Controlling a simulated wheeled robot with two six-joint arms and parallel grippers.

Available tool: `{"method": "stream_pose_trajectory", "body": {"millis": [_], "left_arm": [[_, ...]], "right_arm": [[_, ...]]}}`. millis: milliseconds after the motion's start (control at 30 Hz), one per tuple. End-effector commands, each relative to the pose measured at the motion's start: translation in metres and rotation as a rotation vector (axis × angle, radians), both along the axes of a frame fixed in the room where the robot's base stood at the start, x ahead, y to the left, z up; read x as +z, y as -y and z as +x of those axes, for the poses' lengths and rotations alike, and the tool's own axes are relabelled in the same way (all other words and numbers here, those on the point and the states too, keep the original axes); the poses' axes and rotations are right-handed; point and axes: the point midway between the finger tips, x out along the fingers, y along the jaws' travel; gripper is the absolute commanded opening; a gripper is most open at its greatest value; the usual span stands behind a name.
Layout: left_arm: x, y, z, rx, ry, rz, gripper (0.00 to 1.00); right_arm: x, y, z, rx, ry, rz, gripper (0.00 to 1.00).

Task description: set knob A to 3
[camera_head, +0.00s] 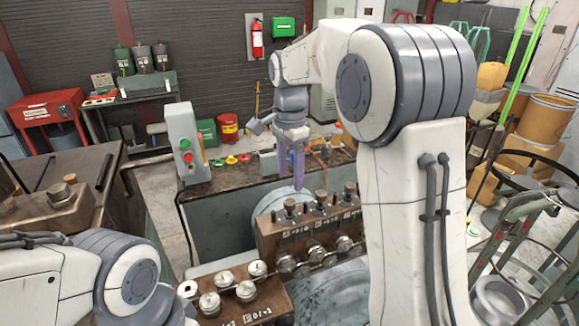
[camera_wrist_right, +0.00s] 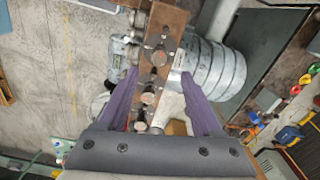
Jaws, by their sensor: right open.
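A brown machine block (camera_head: 268,240) carries several dark knobs on its top edge: one at the left (camera_head: 290,208), a middle one (camera_head: 321,200) and one at the right (camera_head: 350,190). I cannot read which is knob A or its setting. My right gripper (camera_head: 292,178) points down above and behind the left knob, apart from it, with purple fingers. In the right wrist view the gripper (camera_wrist_right: 159,74) is open and empty, its fingers either side of the block (camera_wrist_right: 172,20) and its metal knobs (camera_wrist_right: 148,96). My left gripper is out of view.
A lower block (camera_head: 262,312) with several silver rollers (camera_head: 246,290) stands in front. A grey control box (camera_head: 180,140) with coloured buttons stands at left on a bench. A large grey drum (camera_head: 268,208) lies behind the block. My right arm hides part of the right side.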

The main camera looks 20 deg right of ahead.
Motion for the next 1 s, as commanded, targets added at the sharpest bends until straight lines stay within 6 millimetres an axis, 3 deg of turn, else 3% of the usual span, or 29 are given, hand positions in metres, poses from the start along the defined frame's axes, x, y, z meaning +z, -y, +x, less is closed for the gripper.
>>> {"method": "stream_pose_trajectory", "body": {"millis": [100, 267, 767, 867, 1000], "left_arm": [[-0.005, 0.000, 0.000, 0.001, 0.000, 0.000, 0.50], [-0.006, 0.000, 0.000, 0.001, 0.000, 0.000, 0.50], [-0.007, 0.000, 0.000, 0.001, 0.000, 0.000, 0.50], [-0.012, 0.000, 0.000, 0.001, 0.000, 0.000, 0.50], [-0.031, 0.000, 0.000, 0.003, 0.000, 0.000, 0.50]], "right_arm": [[0.019, 0.000, 0.001, 0.000, 0.004, 0.000, 0.67], [0.033, 0.000, 0.000, 0.000, 0.001, 0.000, 0.67], [0.035, -0.001, -0.001, 0.005, 0.000, 0.000, 0.67], [0.026, -0.014, -0.008, 0.079, 0.000, 0.004, 0.67], [-0.006, -0.064, -0.043, 0.396, 0.009, 0.018, 0.67]]}}
